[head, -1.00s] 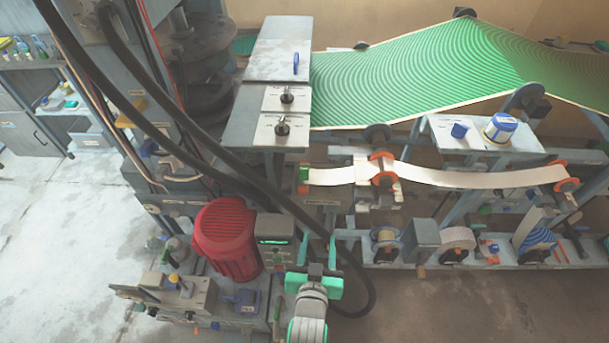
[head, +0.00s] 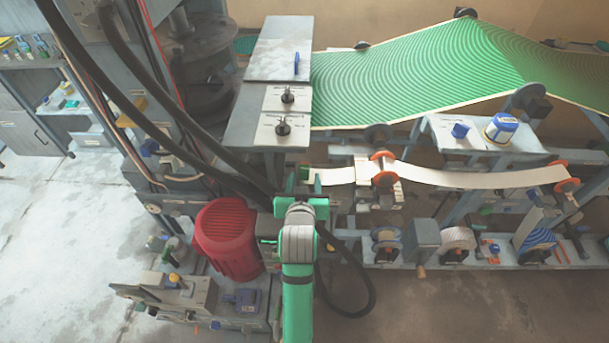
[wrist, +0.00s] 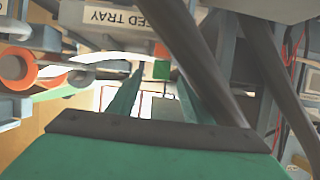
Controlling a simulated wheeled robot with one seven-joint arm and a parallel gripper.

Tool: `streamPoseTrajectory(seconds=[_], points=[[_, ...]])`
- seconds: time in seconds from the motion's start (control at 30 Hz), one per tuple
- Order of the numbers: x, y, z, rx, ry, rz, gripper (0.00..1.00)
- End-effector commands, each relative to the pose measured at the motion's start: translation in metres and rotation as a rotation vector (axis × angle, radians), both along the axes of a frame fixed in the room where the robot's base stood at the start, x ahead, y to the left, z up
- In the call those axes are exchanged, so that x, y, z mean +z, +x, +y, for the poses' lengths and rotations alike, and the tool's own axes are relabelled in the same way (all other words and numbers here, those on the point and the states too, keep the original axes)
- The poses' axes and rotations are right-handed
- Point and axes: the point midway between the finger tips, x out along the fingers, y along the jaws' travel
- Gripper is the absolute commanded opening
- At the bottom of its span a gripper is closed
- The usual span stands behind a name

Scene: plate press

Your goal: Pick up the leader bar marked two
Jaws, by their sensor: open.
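A small green block (head: 305,173), likely the leader bar, sits at the left end of a white strip (head: 470,179). Its mark is too small to read. In the wrist view a green block (wrist: 162,70) shows ahead, between and beyond the fingertips, under a label ending in "ED TRAY". My gripper (head: 302,205) is just below and in front of the block in the head view. In the wrist view its two green fingers (wrist: 159,82) are apart, with nothing held between them.
Black hoses (head: 200,140) run down left of my gripper and loop below it; thick dark tubes cross close by in the wrist view (wrist: 205,65). A red motor (head: 225,240) stands at left. An orange-flanged roller (head: 382,168) carries the strip. A grey table (head: 265,130) lies above.

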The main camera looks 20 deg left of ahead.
Motion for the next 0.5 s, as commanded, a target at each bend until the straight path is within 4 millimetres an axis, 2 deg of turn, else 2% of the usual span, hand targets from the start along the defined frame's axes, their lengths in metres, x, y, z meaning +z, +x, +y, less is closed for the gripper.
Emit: streamPoseTrajectory(seconds=[0.17,0.5], points=[[-0.005,0.009,0.003,0.000,-0.001,0.002,0.45],[-0.021,0.046,0.015,0.001,0.000,0.001,0.45]])
